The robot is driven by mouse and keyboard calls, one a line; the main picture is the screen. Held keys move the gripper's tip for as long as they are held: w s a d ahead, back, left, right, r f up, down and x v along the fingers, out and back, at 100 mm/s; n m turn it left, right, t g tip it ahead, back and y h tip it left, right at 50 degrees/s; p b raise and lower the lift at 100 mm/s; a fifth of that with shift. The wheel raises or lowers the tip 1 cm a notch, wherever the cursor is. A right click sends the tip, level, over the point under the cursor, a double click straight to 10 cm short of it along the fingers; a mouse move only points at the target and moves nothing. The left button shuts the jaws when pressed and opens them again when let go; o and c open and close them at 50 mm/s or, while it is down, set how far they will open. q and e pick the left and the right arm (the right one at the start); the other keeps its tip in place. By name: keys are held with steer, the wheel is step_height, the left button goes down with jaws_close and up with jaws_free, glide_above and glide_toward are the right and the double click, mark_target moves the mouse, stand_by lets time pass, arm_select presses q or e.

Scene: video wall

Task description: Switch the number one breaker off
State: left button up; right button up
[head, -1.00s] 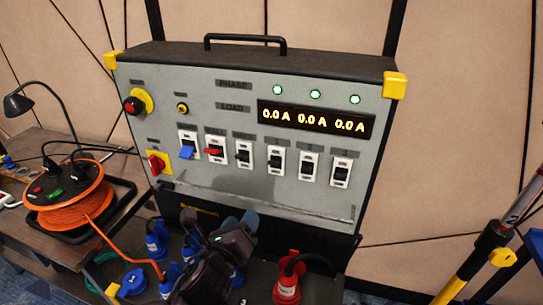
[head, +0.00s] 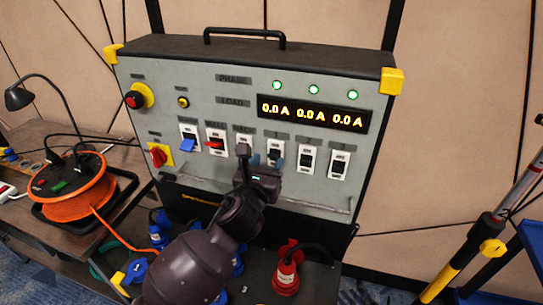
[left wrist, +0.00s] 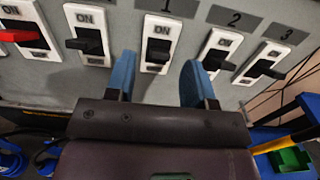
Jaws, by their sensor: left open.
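The number one breaker (head: 275,144) is a white switch plate with a black lever on the grey panel (head: 215,178). In the left wrist view the breaker (left wrist: 158,46) sits under the label "1", with "ON" printed above its lever. My left gripper (left wrist: 157,80) is open, its two blue fingers apart, one on each side of the lower part of this breaker. The fingers look close to the panel; contact cannot be told. In the head view my left gripper (head: 265,161) partly covers the breaker, and the lever's exact position is hard to tell. My right gripper is not in view.
Breakers two (left wrist: 216,58) and three (left wrist: 263,66) stand to the right. A black-lever breaker (left wrist: 88,42) and a red-lever one (left wrist: 24,33) are to the left. Blue plugs (head: 158,235) and a red plug (head: 287,272) sit below the panel.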

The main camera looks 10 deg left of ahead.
mark_target(271, 157)
arm_select(q)
steer(key=shift+w+d, duration=0.2)
steer(key=shift+w, duration=0.6)
steer(key=shift+w+d, duration=0.15)
steer(key=shift+w, duration=0.65)
